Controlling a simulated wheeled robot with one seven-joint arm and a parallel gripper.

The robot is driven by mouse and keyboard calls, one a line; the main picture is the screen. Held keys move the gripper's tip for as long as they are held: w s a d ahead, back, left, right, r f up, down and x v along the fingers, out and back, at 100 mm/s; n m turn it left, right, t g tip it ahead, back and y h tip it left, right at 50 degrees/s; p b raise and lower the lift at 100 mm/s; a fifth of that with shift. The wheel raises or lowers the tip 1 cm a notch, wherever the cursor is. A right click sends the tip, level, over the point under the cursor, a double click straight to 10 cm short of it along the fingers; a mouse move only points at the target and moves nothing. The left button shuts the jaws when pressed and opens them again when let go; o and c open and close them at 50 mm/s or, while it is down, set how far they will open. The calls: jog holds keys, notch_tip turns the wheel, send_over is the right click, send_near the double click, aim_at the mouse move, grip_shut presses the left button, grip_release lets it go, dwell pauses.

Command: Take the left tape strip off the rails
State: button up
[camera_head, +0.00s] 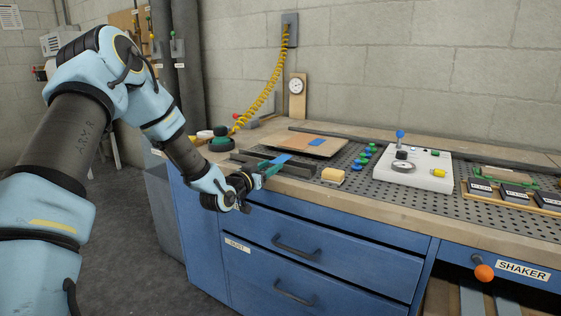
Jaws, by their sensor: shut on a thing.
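A blue tape strip (282,158) shows at the tip of my gripper, over the dark rails (296,168) near the left end of the bench. My gripper (270,167) reaches in from the left at the bench's front edge, its teal fingers shut on the near end of this strip. The fingers hide that end, and I cannot tell whether the strip still touches the rails.
A yellow block (333,175) lies just right of the rails. A green-and-black knobbed item (220,139) stands behind my wrist. Green and blue pegs (364,158) and a white panel (413,168) stand farther right. Blue drawers (300,245) are below the bench edge.

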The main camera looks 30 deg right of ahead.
grip_shut()
jog(key=shift+r, duration=0.15)
